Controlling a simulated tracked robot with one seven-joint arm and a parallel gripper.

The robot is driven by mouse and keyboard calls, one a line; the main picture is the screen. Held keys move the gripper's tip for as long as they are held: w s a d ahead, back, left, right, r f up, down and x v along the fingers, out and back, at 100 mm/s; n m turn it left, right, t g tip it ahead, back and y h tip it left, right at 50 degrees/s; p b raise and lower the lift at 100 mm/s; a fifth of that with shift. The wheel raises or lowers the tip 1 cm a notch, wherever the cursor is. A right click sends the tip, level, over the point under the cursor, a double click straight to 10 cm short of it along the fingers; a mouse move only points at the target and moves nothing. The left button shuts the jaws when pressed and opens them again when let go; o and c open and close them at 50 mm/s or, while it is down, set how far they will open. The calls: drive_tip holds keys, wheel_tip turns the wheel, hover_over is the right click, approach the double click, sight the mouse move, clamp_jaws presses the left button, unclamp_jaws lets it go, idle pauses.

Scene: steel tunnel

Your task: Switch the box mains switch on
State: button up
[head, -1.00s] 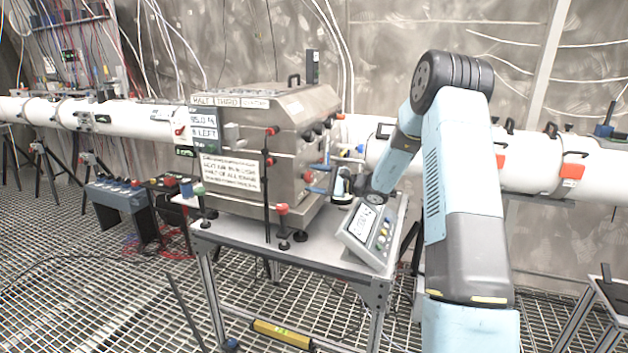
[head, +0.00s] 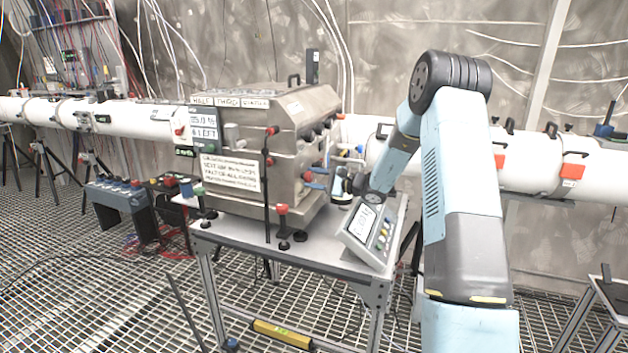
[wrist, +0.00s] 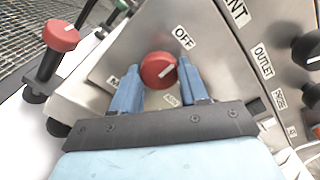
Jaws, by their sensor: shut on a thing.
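The metal box (head: 270,110) stands on a small table, its side face filling much of the wrist view. The red round mains switch knob (wrist: 158,68) sits on that face with an OFF label (wrist: 184,37) just above and right of it. A white line on the knob points up and right, toward the OFF label. My gripper (wrist: 157,84) has its blue fingers on either side of the knob and is shut on it. Other small labels below the knob are partly hidden by the fingers.
A tilted control unit with a display (head: 368,235) stands at the table's right edge, below my wrist. A red-topped post (wrist: 60,36) stands left of the box corner. Black knobs (wrist: 308,48) line the box at right. White pipes run behind.

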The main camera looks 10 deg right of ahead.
drive_tip(key=shift+f+m, duration=0.1)
drive_tip(key=shift+m, duration=0.3)
drive_tip(key=m, duration=0.3)
drive_tip(key=shift+s+m, duration=0.1)
drive_tip(key=shift+m, duration=0.2)
drive_tip(key=m, duration=0.4)
drive_tip(key=shift+m, duration=0.3)
drive_tip(key=m, duration=0.8)
drive_tip(key=shift+m, duration=0.3)
drive_tip(key=shift+d+m, duration=0.1)
drive_tip(key=shift+m, duration=0.2)
drive_tip(key=o, duration=0.8)
drive_tip(key=shift+o, duration=1.3)
